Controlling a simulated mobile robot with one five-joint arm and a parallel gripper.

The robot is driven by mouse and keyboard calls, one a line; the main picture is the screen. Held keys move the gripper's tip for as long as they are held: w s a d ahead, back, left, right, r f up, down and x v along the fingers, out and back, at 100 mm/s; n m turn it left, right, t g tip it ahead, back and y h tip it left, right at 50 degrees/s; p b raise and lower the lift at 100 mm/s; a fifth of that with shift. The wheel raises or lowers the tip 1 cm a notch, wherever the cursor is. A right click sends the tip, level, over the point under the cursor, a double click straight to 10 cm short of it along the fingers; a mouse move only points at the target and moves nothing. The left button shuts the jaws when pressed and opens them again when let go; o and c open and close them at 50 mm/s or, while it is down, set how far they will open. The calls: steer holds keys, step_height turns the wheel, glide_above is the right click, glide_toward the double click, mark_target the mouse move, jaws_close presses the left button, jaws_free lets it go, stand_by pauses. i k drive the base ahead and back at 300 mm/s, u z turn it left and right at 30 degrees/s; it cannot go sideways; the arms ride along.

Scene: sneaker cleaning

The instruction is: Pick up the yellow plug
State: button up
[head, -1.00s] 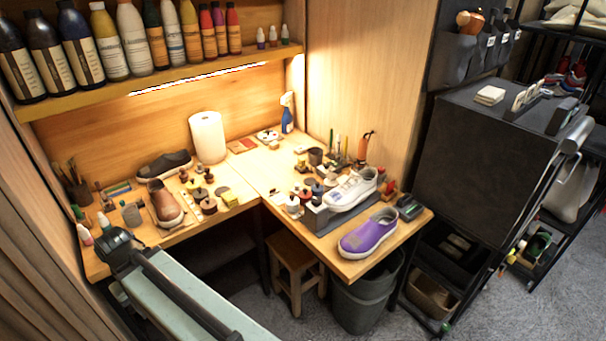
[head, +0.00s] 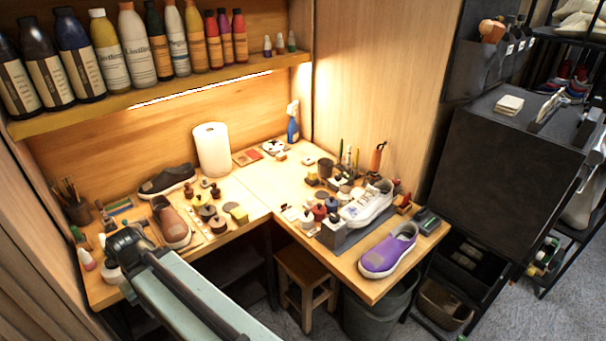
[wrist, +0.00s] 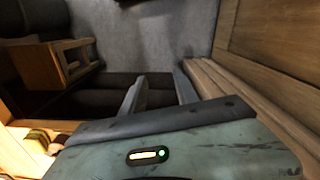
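I cannot make out a yellow plug for certain. A small yellow block (head: 238,212) sits near the front edge of the workbench (head: 262,196) in the head view, among small dark-topped pots; it is too small to identify. My gripper (wrist: 158,92) shows in the wrist view with two grey fingers spread apart and nothing between them. It points at dark shelving and grey floor, away from the bench top. My arm fills the lower left of the head view, where the fingers do not show.
A brown shoe (head: 170,222), a white sneaker (head: 366,205) on a grey stand and a purple shoe (head: 388,252) stand on the L-shaped bench. A paper roll (head: 211,150) stands behind. A wooden stool (head: 305,285) and bin (head: 380,305) are below. A black cabinet (head: 510,175) stands right.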

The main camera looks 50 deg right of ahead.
mark_target(312, 173)
steer(key=i, duration=1)
steer(key=u, duration=0.05)
